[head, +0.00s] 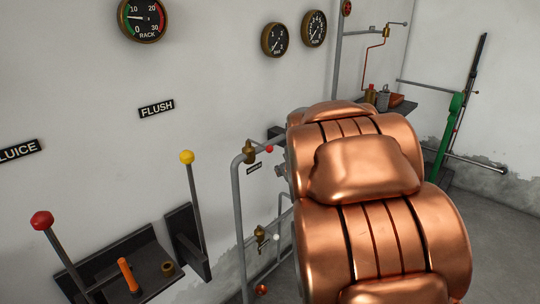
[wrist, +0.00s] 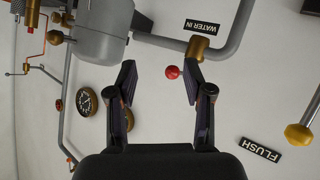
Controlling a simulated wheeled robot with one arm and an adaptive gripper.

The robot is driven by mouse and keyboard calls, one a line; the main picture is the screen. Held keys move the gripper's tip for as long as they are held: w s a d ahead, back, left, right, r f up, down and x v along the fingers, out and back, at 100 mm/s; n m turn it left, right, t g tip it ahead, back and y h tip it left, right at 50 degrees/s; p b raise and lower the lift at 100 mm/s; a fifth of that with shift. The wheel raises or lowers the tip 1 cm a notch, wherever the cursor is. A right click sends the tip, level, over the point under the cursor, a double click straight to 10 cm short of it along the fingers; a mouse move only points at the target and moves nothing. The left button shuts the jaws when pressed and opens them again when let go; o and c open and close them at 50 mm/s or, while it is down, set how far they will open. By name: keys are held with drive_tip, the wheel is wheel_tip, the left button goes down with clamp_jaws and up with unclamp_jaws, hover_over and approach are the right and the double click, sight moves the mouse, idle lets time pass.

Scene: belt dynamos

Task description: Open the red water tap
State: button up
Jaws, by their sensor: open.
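The red water tap shows in the wrist view as a red ball knob (wrist: 172,72) beside a brass valve body (wrist: 199,48) on a grey pipe, next to a "WATER IN" label (wrist: 202,26). In the head view the red knob (head: 269,149) and brass valve (head: 250,152) sit on top of the grey wall pipe, left of my copper-coloured arm. In the wrist view my gripper (wrist: 158,76) is open and empty. The knob appears between its fingertips, closer to the right one. I cannot tell the distance in depth. My arm hides the gripper in the head view.
A lower brass valve (head: 262,240) with a white knob is below. A yellow-knobbed lever (head: 187,158) and a red-knobbed lever (head: 42,220) stand to the left. A grey housing (wrist: 102,30) with pipes is near the left finger in the wrist view. Gauges (head: 274,40) hang above.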

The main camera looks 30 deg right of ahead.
sight(272, 151)
drive_tip(key=shift+w+d+f+n+t+y+b, duration=0.15)
drive_tip(key=shift+w+n+t+y+b, duration=0.4)
drive_tip(key=shift+w+t+y, duration=0.95)
drive_tip(key=shift+w+d+n+t+y+b, duration=0.3)
drive_tip(key=shift+w+n+t+y, duration=0.3)
drive_tip(key=shift+w, duration=1.75)
drive_tip(key=shift+w+d+f+n+t+y+b, duration=0.15)
drive_tip(key=shift+w+n+t+y+b, duration=0.4)
drive_tip(key=shift+w+t+y, duration=0.95)
drive_tip(key=shift+w+r+g+h, duration=0.1)
drive_tip(key=shift+w+g+h, duration=0.2)
drive_tip(key=shift+w+h, duration=0.25)
drive_tip(key=shift+c, duration=0.4)
drive_tip(key=shift+s, duration=0.1)
clamp_jaws()
